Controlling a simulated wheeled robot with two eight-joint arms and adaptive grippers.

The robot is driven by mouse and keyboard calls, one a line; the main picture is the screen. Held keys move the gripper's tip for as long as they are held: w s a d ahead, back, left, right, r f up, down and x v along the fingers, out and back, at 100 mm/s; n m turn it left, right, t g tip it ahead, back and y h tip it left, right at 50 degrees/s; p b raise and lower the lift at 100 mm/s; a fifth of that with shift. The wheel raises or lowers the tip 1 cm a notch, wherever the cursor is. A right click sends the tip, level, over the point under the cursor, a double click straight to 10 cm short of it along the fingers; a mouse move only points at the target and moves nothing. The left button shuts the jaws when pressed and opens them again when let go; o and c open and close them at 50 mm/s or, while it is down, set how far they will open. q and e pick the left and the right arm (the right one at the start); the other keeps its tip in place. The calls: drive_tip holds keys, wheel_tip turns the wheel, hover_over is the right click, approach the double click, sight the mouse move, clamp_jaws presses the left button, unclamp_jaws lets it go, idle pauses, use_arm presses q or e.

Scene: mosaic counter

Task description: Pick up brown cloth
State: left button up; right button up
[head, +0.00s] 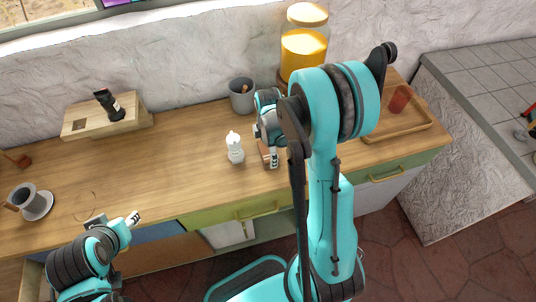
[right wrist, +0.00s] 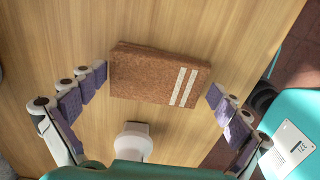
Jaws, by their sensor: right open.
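The brown cloth (right wrist: 145,75) is a flat folded block with two pale stripes at one end, lying on the wooden counter. In the right wrist view it lies between the spread fingers of my right gripper (right wrist: 160,92), which is open and does not touch it. In the head view my right gripper (head: 268,158) is low over the counter, and only a small brown part of the cloth (head: 265,152) shows beside it. My left gripper (head: 118,228) is at the lower left, near the counter's front edge; its jaws are not clear.
A white bottle (head: 235,148) stands just left of the cloth. A grey cup (head: 242,95), a yellow-filled jar (head: 303,45) and a wooden tray (head: 425,127) with a red cup (head: 400,98) stand behind and right. The counter's middle left (head: 170,170) is clear.

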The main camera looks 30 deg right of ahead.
sight(268, 151)
drive_tip(key=shift+r, duration=0.1)
drive_tip(key=c, duration=0.8)
drive_tip(key=shift+r, duration=0.25)
wheel_tip(268, 151, up, 4)
drive_tip(key=shift+f+p, duration=0.1)
drive_tip(key=shift+p, duration=0.8)
drive_tip(key=s+d+r+p, duration=0.1)
drive_tip(key=s+d+r, duration=0.1)
drive_tip(key=s, duration=0.1)
drive_tip(key=s+d+r, duration=0.2)
drive_tip(key=s+d, duration=0.1)
drive_tip(key=s+d+r+p, duration=0.1)
drive_tip(key=s+d+r, duration=0.1)
drive_tip(key=s, duration=0.1)
drive_tip(key=shift+d+r+p, duration=0.3)
drive_tip(key=shift+r+p, duration=0.05)
drive_tip(key=o, duration=0.6)
drive_tip(key=c, duration=0.5)
drive_tip(key=shift+a+f, duration=0.1)
